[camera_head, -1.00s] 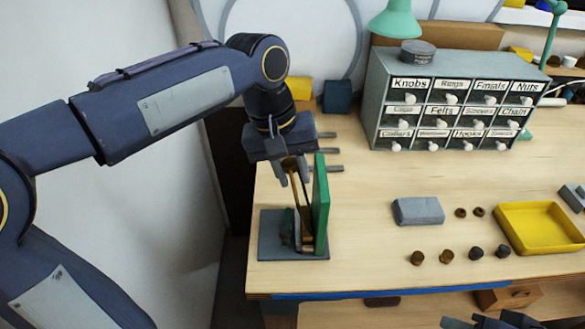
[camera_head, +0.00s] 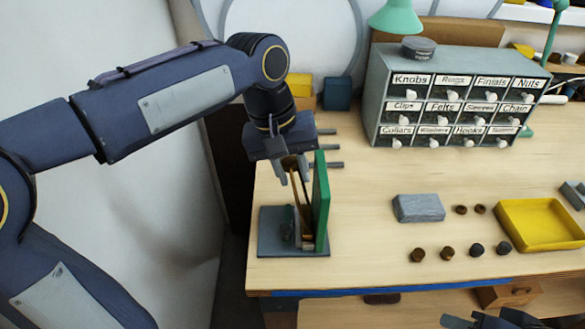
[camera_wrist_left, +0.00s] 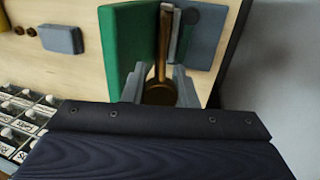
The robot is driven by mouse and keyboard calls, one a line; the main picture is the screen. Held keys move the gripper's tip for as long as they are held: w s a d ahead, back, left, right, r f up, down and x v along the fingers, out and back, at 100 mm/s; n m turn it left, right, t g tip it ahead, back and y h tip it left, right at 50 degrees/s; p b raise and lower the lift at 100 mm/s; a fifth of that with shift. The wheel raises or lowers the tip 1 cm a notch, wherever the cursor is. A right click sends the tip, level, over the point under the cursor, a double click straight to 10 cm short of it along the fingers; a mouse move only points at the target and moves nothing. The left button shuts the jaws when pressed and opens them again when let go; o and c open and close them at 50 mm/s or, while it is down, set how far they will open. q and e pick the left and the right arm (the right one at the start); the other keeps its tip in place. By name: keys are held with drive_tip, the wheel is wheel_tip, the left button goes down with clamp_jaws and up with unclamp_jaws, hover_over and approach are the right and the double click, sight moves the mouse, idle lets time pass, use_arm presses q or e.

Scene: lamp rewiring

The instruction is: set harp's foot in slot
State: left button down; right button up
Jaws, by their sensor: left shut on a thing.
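The harp (camera_head: 301,205) is a thin brass piece, nearly upright with a slight tilt. My left gripper (camera_head: 291,172) is shut on its upper end from above. In the left wrist view the harp (camera_wrist_left: 162,50) runs away from the left gripper's fingertips (camera_wrist_left: 159,92), with a round brass part between them. Its lower end is down in a grey-based holder (camera_head: 270,247) beside an upright green plate (camera_head: 321,205). The slot is hidden, so I cannot tell whether the foot is seated. My right gripper (camera_head: 490,321) shows only as dark parts at the bottom right edge.
A drawer cabinet (camera_head: 377,115) stands at the back. A grey block (camera_head: 418,208), several small round parts (camera_head: 447,253) and a yellow tray (camera_head: 540,225) lie to the right. The bench (camera_head: 365,190) is clear between the green plate and the grey block.

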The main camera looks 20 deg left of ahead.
use_arm(q)
drive_tip(key=shift+f, duration=0.25)
drive_tip(key=c, duration=1.1)
unclamp_jaws()
drive_tip(key=shift+p+v, duration=0.3)
drive_tip(key=shift+v, duration=3.6)
drive_tip(key=shift+a, duration=0.1)
drive_tip(key=p+v, duration=0.8)
drive_tip(key=v, duration=0.1)
drive_tip(key=shift+w+d+p, duration=0.15)
drive_tip(key=shift+d+p, duration=0.1)
drive_tip(key=shift+p, duration=0.1)
